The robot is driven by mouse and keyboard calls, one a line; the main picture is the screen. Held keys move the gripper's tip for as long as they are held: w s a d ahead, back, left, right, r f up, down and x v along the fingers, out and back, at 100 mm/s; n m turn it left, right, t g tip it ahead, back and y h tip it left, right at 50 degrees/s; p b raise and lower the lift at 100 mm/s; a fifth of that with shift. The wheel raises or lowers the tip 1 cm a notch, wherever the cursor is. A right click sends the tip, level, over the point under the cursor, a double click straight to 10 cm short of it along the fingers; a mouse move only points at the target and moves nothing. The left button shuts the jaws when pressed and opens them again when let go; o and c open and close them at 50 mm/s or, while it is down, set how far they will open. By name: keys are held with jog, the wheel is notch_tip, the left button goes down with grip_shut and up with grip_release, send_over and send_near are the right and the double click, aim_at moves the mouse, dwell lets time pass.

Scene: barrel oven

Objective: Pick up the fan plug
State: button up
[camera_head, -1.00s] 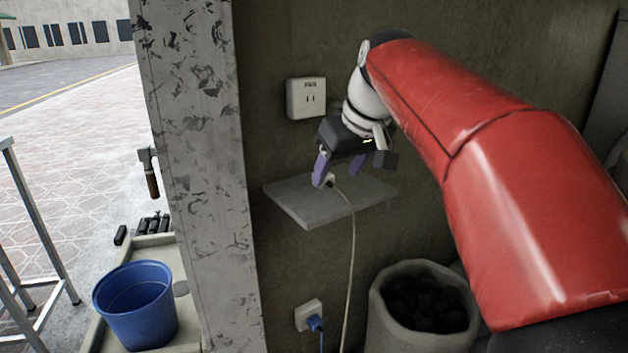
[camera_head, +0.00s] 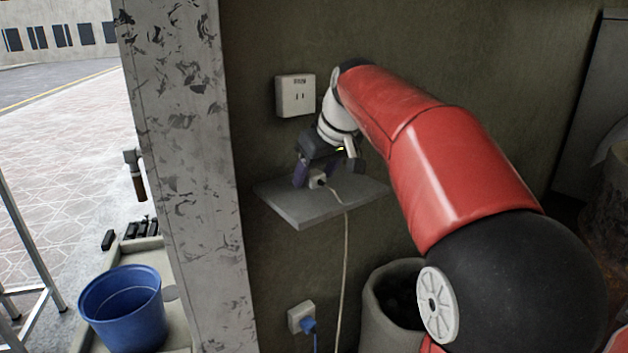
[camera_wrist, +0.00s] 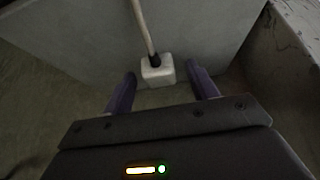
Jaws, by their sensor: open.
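The fan plug (camera_head: 318,179) is a small white block with a dark collar and a pale cord. It sits on the grey wall shelf (camera_head: 300,211), and the cord (camera_head: 345,260) hangs over the shelf's front edge. In the wrist view the plug (camera_wrist: 157,70) lies between the tips of two purple fingers, with a visible gap on each side. My gripper (camera_wrist: 160,82) is open around the plug and not closed on it. In the head view my gripper (camera_head: 322,176) is low at the shelf, and one finger is partly hidden.
A white wall socket (camera_head: 296,95) is above the shelf. A lower socket (camera_head: 301,317) holds a blue plug (camera_head: 309,326). A bin (camera_head: 373,318) stands below right, a blue bucket (camera_head: 122,310) lower left. A concrete pillar (camera_head: 178,170) is left of the shelf.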

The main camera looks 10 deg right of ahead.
aim_at(316, 174)
grip_shut()
dwell(0.3)
jog(key=shift+r, duration=0.1)
notch_tip(316, 174, up, 20)
jog(key=p, duration=0.6)
